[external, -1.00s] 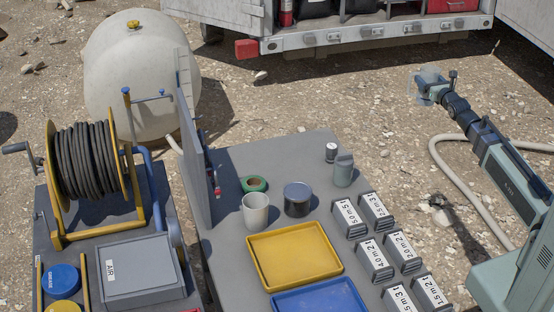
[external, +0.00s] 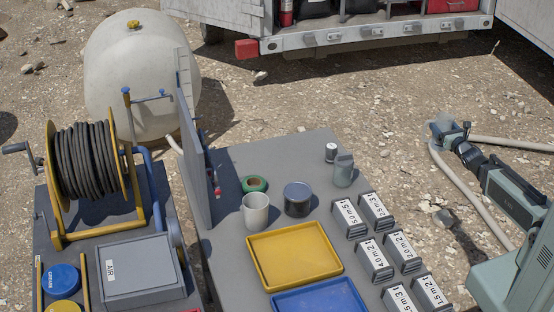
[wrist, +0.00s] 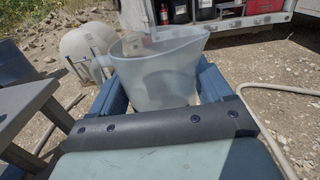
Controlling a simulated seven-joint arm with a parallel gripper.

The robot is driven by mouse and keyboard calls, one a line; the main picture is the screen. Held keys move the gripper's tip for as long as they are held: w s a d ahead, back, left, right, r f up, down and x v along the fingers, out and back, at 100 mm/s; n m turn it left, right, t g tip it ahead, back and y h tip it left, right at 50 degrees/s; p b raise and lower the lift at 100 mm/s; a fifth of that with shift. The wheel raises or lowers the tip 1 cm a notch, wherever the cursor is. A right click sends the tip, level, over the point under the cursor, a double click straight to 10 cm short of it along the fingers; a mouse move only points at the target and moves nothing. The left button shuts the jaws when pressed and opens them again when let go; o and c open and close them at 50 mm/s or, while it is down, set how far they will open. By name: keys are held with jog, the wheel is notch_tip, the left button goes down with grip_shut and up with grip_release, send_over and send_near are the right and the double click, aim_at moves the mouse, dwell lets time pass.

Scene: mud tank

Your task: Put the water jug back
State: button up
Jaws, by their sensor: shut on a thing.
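The water jug (wrist: 158,78) is a translucent pale plastic vessel with a wide open top, a spout at the right and a handle at the left. In the wrist view it sits upright between the blue-grey fingers of my gripper (wrist: 157,95), which is shut on it. In the external view my gripper (external: 448,130) is at the right, over the gravel beyond the table's right side. The jug (external: 441,121) shows there only as a small pale shape, partly hidden by the fingers. I cannot see what is inside it.
The grey table (external: 262,160) carries a white mug (external: 255,211), a dark-lidded pot (external: 297,200), a grey-green canister (external: 343,171), a yellow tray (external: 294,258), a blue tray (external: 320,298) and several labelled blocks. A pale hose (external: 478,192) lies on the gravel near my arm.

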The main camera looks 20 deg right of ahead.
jog(key=shift+s+d+f, duration=0.1)
jog(key=shift+s+f, duration=0.25)
jog(key=shift+f, duration=0.2)
jog(key=shift+s+f, duration=0.3)
jog(key=shift+f, duration=0.25)
jog(key=shift+s+f, duration=0.1)
jog(key=shift+f, duration=0.1)
jog(key=shift+s+a+f+y, duration=0.1)
jog(key=shift+a+f+y, duration=0.1)
jog(key=shift+a+y, duration=0.2)
jog(key=w+a+r+n+g+y, duration=0.2)
jog(key=w+a+r+n+y, duration=0.3)
jog(key=a, duration=1)
jog(key=w+a+r+n+g+y, duration=0.15)
jog(key=w+a+r+y, duration=0.4)
jog(key=a, duration=0.95)
jog(key=w+a+r+n+g+y, duration=0.25)
jog(key=w+a+r, duration=0.55)
jog(key=a, duration=0.7)
jog(key=a+n+g+y, duration=0.4)
jog(key=a+n+g, duration=0.2)
jog(key=a, duration=0.3)
jog(key=s+a+f+n+g, duration=0.1)
jog(key=s+f+n+g, duration=0.5)
jog(key=g, duration=0.4)
jog(key=shift+s+f, duration=0.15)
jog(key=shift+f, duration=1.85)
jog(key=shift+s+f, duration=0.1)
jog(key=shift+f, duration=1.85)
